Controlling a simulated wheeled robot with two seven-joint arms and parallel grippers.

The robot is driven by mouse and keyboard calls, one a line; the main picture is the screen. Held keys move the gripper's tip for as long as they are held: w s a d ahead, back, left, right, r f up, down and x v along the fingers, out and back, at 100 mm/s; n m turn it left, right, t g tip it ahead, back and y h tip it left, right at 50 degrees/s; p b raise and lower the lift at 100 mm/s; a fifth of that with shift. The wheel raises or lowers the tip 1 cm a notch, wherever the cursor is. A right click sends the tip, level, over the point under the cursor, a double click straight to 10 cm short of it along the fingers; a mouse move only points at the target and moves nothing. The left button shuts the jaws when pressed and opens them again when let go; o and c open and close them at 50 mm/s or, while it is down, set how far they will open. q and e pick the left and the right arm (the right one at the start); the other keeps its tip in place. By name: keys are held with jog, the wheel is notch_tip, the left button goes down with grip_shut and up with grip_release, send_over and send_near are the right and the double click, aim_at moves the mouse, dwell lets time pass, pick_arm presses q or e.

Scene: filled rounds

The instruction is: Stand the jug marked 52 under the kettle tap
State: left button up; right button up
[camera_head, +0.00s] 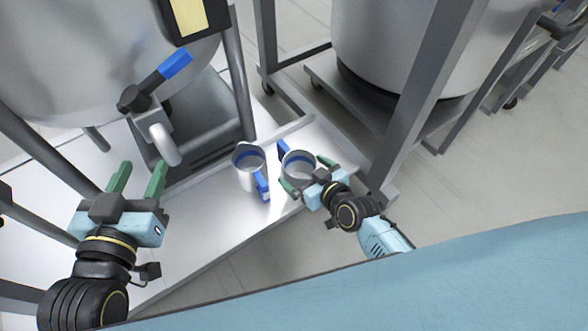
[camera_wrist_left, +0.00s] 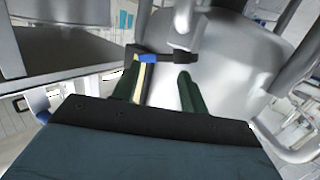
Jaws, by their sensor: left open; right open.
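Two metal jugs with blue handles stand upright side by side on a pale platform: the left jug (camera_head: 240,174) and the right jug (camera_head: 298,168). No number is legible on either. The kettle (camera_head: 80,70) is at upper left, its tap (camera_head: 165,147) pointing down, with a blue lever (camera_head: 175,64). The kettle (camera_wrist_left: 225,75) and tap (camera_wrist_left: 182,25) also show in the left wrist view. My left gripper (camera_head: 138,176) is open and empty, left of and near the tap spout. My right gripper (camera_head: 306,176) is open at the right jug's near side, fingers on either side of it.
The platform (camera_head: 200,225) is bare between my left gripper and the jugs. Metal frame legs (camera_head: 242,90) stand behind the jugs, and a slanted post (camera_head: 415,110) rises right of my right gripper. A second vessel (camera_head: 385,45) is at the back.

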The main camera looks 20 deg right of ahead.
jog(key=b+x, duration=0.1)
jog(key=x, duration=0.1)
jog(key=shift+w+a, duration=0.2)
jog(key=shift+w, duration=0.1)
jog(key=c, duration=1.1)
pick_arm(q)
jog(key=r+t, duration=0.1)
jog(key=r, duration=0.1)
jog(key=r+t+h, duration=0.1)
jog(key=d+r+t, duration=0.1)
jog(key=r, duration=0.1)
jog(key=shift+r+t, duration=0.35)
jog(key=shift+t, duration=0.05)
pick_arm(e)
jog(key=shift+c, duration=0.3)
jog(key=shift+r, duration=0.1)
